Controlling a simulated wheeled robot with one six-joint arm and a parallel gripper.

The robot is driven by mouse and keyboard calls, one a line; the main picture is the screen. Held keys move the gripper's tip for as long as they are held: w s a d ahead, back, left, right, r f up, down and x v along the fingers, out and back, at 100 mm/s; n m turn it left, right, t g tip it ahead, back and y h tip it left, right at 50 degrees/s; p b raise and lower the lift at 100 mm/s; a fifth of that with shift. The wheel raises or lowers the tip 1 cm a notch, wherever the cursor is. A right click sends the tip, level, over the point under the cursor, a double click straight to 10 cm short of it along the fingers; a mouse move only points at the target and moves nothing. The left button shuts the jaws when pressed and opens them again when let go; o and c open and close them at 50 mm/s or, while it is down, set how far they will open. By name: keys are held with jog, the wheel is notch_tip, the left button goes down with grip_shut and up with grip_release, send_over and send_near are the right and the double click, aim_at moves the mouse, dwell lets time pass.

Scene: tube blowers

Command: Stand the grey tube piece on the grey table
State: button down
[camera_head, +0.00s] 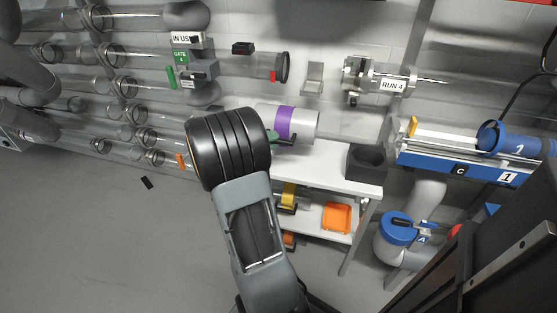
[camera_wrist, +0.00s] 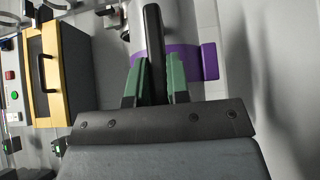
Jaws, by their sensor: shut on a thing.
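A pale grey tube piece (camera_head: 304,125) with a wide purple band (camera_head: 284,123) lies on its side, in the air above the back of the table as seen in the head view. My gripper (camera_head: 273,136) is at its left, its green fingertips partly hidden by my wrist. In the wrist view the green fingers (camera_wrist: 155,80) are shut on a black bar (camera_wrist: 153,35) in front of the purple band (camera_wrist: 187,62). The bar seems to be the tube piece's handle. The light grey table (camera_head: 325,165) stands below and right of the gripper.
A dark grey block with a round opening (camera_head: 367,160) stands at the table's right end. A blue bench (camera_head: 465,160) is at the right. Clear tubes line the wall at left. A yellow-framed box (camera_wrist: 45,70) shows in the wrist view.

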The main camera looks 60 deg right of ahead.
jog(key=d+f+b, duration=0.1)
jog(key=f, duration=0.1)
jog(key=d+f+b, duration=0.1)
jog(key=f, duration=0.2)
jog(key=d+f+b, duration=0.1)
jog(key=f, duration=0.1)
jog(key=shift+d+f, duration=0.2)
jog(key=shift+d, duration=0.1)
jog(key=shift+r, duration=0.1)
jog(key=c, duration=1.1)
grip_release()
jog(key=shift+f, duration=0.2)
